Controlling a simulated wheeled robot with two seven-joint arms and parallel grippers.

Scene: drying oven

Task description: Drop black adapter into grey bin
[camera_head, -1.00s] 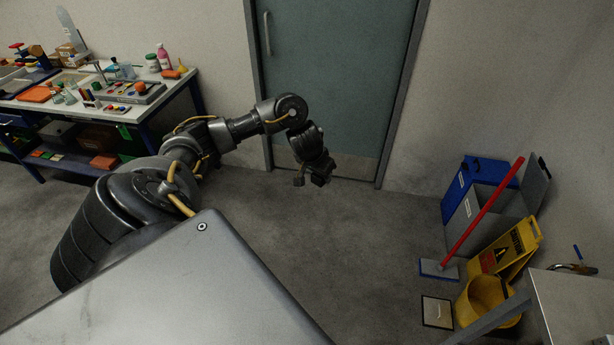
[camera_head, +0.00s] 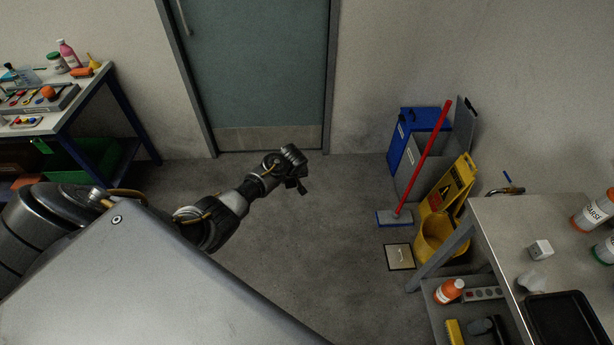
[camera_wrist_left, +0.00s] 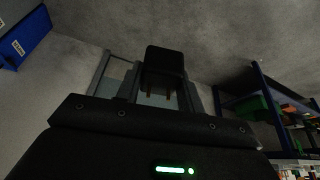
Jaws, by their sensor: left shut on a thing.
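My left gripper (camera_head: 300,187) is out over the bare floor, left of the bins. In the left wrist view its fingers (camera_wrist_left: 160,92) are shut on the black adapter (camera_wrist_left: 165,62), a dark block with two prongs. In the head view the adapter is too small and dark to make out clearly. The grey bin (camera_head: 414,176) stands on the floor against the wall, right of the gripper and apart from it, partly behind the red mop handle. My right gripper is not in view.
A blue bin (camera_head: 399,142) stands beside the grey bin; it also shows in the left wrist view (camera_wrist_left: 28,42). A red-handled mop (camera_head: 432,150), yellow wet-floor sign (camera_head: 452,185) and yellow bucket (camera_head: 436,240) crowd the front. A metal table (camera_head: 490,232) is at right. The middle floor is clear.

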